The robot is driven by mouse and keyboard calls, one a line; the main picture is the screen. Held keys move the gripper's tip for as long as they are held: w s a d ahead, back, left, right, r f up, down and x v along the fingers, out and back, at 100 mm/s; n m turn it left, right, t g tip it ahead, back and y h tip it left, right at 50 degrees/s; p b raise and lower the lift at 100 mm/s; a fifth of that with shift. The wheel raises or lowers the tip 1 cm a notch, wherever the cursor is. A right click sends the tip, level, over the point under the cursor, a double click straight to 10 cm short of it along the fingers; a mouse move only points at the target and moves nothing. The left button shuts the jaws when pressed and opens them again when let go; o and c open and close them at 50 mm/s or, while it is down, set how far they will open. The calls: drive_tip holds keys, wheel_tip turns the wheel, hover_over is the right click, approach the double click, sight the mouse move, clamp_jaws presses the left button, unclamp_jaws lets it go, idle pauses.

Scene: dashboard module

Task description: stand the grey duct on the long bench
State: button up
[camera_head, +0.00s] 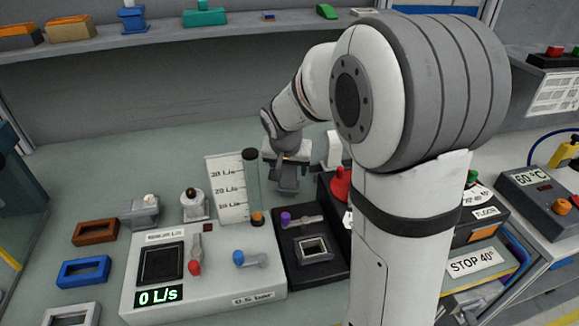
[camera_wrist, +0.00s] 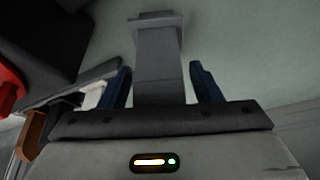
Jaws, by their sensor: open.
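The grey duct (camera_wrist: 158,62), a grey piece with a wider flange at its far end, is between the two dark blue fingers of my gripper (camera_wrist: 162,85) in the wrist view. The fingers are apart, one on each side of it, with narrow gaps visible. In the head view my gripper (camera_head: 287,158) points down over the duct (camera_head: 287,180), which appears upright at the long bench (camera_head: 120,175), behind a black box. Its lower end is partly unclear, and I cannot tell whether it fully rests on the bench.
A scale panel (camera_head: 225,185) with a clear tube (camera_head: 251,180) stands just left of the duct. The black box (camera_head: 318,262) with a square opening and the white meter box (camera_head: 205,270) are in front. A red knob (camera_head: 341,183) is to the right. The bench's back left is clear.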

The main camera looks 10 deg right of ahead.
drive_tip(key=shift+r, duration=0.15)
drive_tip(key=shift+r, duration=0.2)
drive_tip(key=v, duration=1.1)
drive_tip(key=s+f, duration=0.1)
drive_tip(key=s, duration=0.3)
drive_tip(key=s+d+n, duration=0.1)
drive_tip(key=s, duration=0.3)
drive_tip(key=s+f+n+g+y, duration=0.1)
drive_tip(key=s, duration=0.3)
drive_tip(key=shift+d+f, duration=0.25)
drive_tip(key=shift+f, duration=0.05)
drive_tip(key=s+f+n, duration=0.1)
drive_tip(key=s, duration=0.2)
drive_tip(key=s+f, duration=0.1)
drive_tip(key=s, duration=0.1)
drive_tip(key=s+f+n, duration=0.1)
drive_tip(key=s+f, duration=0.1)
drive_tip(key=s, duration=0.1)
drive_tip(key=shift+s+d+n+g+y, duration=0.1)
drive_tip(key=shift+s+n+g+y, duration=0.2)
drive_tip(key=shift+s+y, duration=0.1)
drive_tip(key=shift+p+v, duration=0.85)
drive_tip(key=shift+p, duration=0.05)
drive_tip(key=shift+w, duration=0.2)
